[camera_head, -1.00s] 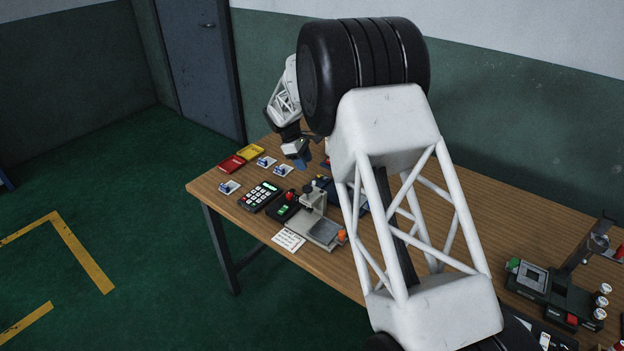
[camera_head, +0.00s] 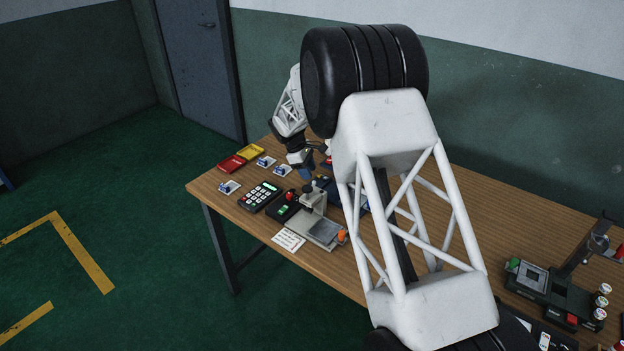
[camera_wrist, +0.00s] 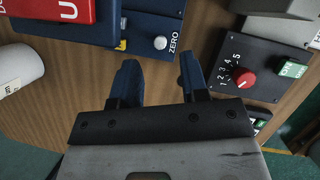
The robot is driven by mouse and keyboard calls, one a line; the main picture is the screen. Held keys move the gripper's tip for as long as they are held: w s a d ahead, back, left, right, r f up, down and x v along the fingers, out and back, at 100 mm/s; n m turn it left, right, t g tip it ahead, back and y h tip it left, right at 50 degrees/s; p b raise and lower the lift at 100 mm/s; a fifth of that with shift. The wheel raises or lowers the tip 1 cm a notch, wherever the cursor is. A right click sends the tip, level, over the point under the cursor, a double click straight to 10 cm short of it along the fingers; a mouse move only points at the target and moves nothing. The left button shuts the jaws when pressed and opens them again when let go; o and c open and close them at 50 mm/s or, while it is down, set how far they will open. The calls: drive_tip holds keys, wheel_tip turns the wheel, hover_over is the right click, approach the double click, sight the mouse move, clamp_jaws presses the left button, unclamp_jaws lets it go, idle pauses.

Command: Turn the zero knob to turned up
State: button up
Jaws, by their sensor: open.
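In the wrist view the zero knob (camera_wrist: 160,43) is a small round silver knob on a dark blue box (camera_wrist: 150,18), beside the white word ZERO. I cannot tell which way it is turned. My gripper (camera_wrist: 159,60) is open and empty, its two blue fingers apart below the knob in the picture, one to each side of it. I cannot see any contact. In the head view my gripper (camera_head: 304,168) is over the far left part of the table, and the knob is too small or hidden to make out.
A red dial knob (camera_wrist: 244,77) numbered 1 to 5 and a green ON switch (camera_wrist: 293,68) sit close on the right. A red block (camera_wrist: 55,18) and a white cylinder (camera_wrist: 18,68) are on the left. A keypad (camera_head: 261,195) stands near the table's left end.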

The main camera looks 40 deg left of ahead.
sight(314, 184)
drive_tip(key=shift+x, duration=1.95)
drive_tip(key=shift+c, duration=0.2)
clamp_jaws()
